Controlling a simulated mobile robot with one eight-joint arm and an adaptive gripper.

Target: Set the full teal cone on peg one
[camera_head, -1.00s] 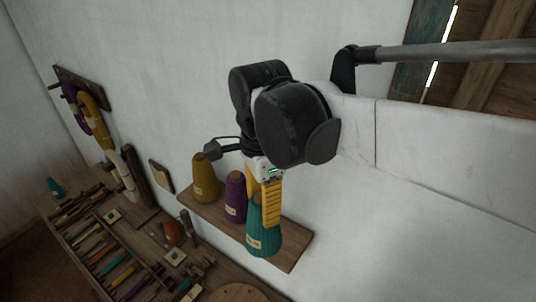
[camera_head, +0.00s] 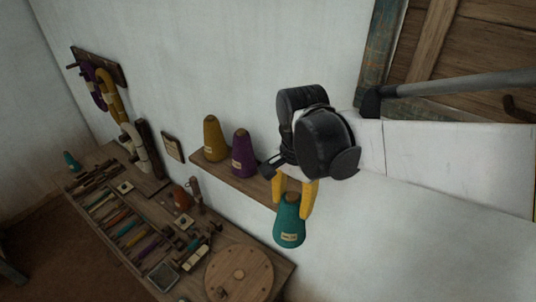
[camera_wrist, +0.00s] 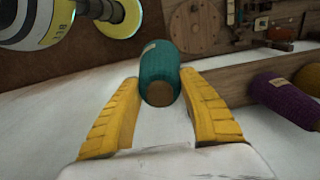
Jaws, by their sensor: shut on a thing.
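The full teal cone (camera_head: 289,222) is in my gripper (camera_head: 297,196), between its two yellow fingers. It is held upright in the head view, in front of the right end of the wall shelf. In the wrist view the teal cone (camera_wrist: 160,72) shows with its brown tip toward the camera, between the finger ends (camera_wrist: 161,100). The cone looks clear of the shelf. I cannot make out which peg is peg one.
The wall shelf (camera_head: 232,174) holds a mustard cone (camera_head: 213,138) and a purple cone (camera_head: 243,153). Below is a bench with a round wooden disc (camera_head: 240,272) and a tray of several shuttles (camera_head: 118,222). A small teal cone (camera_head: 70,160) stands at its far left end.

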